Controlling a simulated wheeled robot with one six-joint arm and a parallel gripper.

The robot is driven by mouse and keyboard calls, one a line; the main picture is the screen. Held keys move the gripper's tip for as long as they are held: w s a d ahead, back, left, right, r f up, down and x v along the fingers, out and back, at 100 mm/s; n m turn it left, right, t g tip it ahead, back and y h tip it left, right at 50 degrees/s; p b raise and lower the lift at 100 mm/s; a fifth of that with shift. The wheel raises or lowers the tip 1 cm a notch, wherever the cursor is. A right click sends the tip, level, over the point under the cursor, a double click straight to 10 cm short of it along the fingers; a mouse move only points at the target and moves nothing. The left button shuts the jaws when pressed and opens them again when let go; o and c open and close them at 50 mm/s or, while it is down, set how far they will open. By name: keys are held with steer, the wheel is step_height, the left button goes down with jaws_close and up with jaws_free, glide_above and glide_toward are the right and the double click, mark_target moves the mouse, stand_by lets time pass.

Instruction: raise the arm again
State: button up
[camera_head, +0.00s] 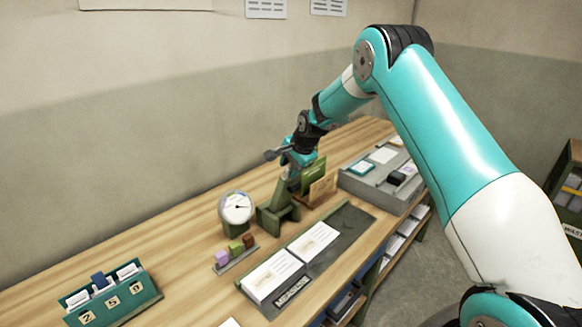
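My teal and white arm (440,110) reaches in from the right and bends down over the wooden table. My gripper (284,152) is at the arm's lower end, just above and behind a green stand (277,213) on the table. The fingers are small and dark here, and I cannot make out the gap between them. I cannot tell whether the gripper touches the stand or holds anything.
A round dial (237,207) stands left of the stand. Small coloured blocks (236,250), a dark mat (346,226) with papers, a green card holder (112,296) and a grey tray (350,183) share the table (170,246). The wall rises behind.

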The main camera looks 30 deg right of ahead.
steer(key=shift+s+f, duration=0.15)
steer(key=b+v, duration=0.4)
steer(key=v, duration=1.3)
steer(key=shift+r, duration=0.3)
steer(key=s+a+r+n+g+y, duration=0.2)
steer(key=s+a+n, duration=0.8)
steer(key=s+a, duration=0.6)
steer(key=s+a+f+n+g, duration=0.1)
steer(key=s+n, duration=0.4)
steer(key=s, duration=0.5)
steer(key=s+a+f+n+g, duration=0.1)
steer(key=s+a+n, duration=0.3)
steer(key=s, duration=0.7)
steer(key=shift+s+f+n+g, duration=0.15)
steer(key=shift+f+n+g, duration=0.25)
steer(key=shift+f+n, duration=0.55)
